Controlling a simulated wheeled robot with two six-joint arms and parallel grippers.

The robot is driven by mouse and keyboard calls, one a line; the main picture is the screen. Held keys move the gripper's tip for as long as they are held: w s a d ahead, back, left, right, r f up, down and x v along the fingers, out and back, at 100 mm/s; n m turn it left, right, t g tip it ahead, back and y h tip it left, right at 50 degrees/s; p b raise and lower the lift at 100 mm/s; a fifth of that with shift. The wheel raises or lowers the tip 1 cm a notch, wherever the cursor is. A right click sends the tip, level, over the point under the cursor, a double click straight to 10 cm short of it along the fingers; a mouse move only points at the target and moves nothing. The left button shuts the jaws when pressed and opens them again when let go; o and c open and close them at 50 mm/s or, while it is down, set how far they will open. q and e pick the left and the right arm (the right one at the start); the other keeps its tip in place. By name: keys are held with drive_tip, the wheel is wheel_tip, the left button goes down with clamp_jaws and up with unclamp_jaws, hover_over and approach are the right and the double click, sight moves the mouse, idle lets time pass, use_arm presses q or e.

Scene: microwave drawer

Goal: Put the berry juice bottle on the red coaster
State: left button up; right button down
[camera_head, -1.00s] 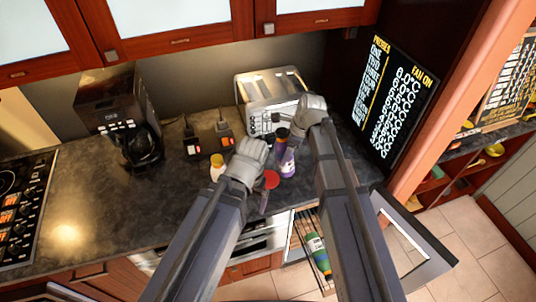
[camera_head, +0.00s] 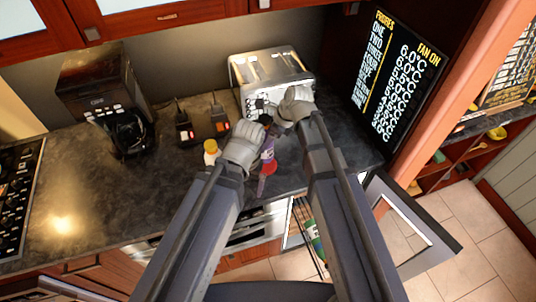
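The purple berry juice bottle (camera_head: 268,150), with a dark cap, is upright between my two grippers over the counter. The red coaster (camera_head: 270,168) shows at the bottle's lower end, partly covered. I cannot tell whether the bottle rests on it or hangs just above. My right gripper (camera_head: 276,124) is at the bottle's upper part near the cap, and its fingertips are hard to make out. My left gripper (camera_head: 256,134) is close to the bottle's left side, and its own hand hides its fingers.
A toaster (camera_head: 272,82) stands behind. A black coffee maker (camera_head: 108,100) and a dark device (camera_head: 184,124) are to the left. Below the counter, an open drawer holds a green bottle (camera_head: 313,240).

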sight(265, 119)
drive_tip(key=shift+f, duration=0.45)
wheel_tip(265, 119, down, 4)
drive_tip(key=b, duration=0.4)
drive_tip(key=shift+r, duration=0.3)
unclamp_jaws()
drive_tip(key=shift+r+p, duration=0.1)
drive_tip(key=shift+p, duration=0.2)
drive_tip(key=p+v, duration=1.1)
drive_tip(key=shift+r, duration=0.4)
drive_tip(key=shift+d, duration=0.15)
